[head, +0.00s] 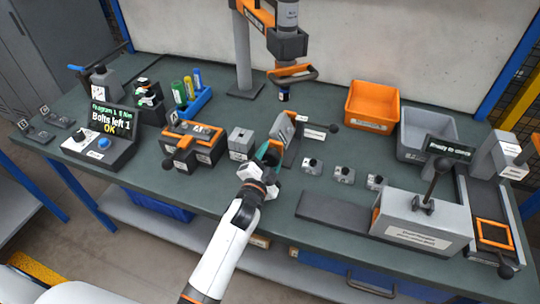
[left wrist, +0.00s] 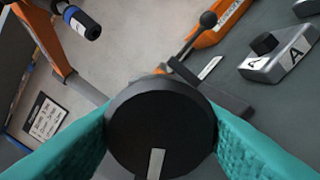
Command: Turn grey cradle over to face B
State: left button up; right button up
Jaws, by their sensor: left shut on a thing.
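The grey cradle (head: 285,127) stands tilted at the middle of the bench, with orange on its edge and a black ball lever to its right. My left gripper (head: 268,158) is at its near left side. In the left wrist view its teal fingers (left wrist: 160,138) are shut on a round black knob (left wrist: 150,112) with a pale grey mark pointing toward the bottom of the picture. The knob appears to belong to the cradle, but the joint between them is hidden. I cannot read which face of the cradle is up. My right gripper is not in view.
A hanging driver (head: 284,92) is behind the cradle. An orange-black fixture (head: 195,143) and a grey block (head: 241,142) stand left. Several small grey blocks with black knobs (head: 311,166) stand right. An orange bin (head: 372,106) and a grey bin (head: 426,129) are at the back right.

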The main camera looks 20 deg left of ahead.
pick_arm(q)
jog(key=n+p, duration=0.2)
jog(key=n, duration=0.4)
jog(key=shift+n, duration=0.3)
jog(key=n+p, duration=0.1)
jog(key=n, duration=0.4)
jog(key=shift+f+p, duration=0.1)
jog(key=shift+p, duration=0.25)
jog(key=shift+n, duration=0.3)
jog(key=o, duration=1)
jog(key=shift+c, duration=0.2)
jog(key=shift+s, duration=0.1)
jog(key=s+b, duration=0.1)
jog(key=s, duration=1.1)
jog(key=shift+a, duration=0.15)
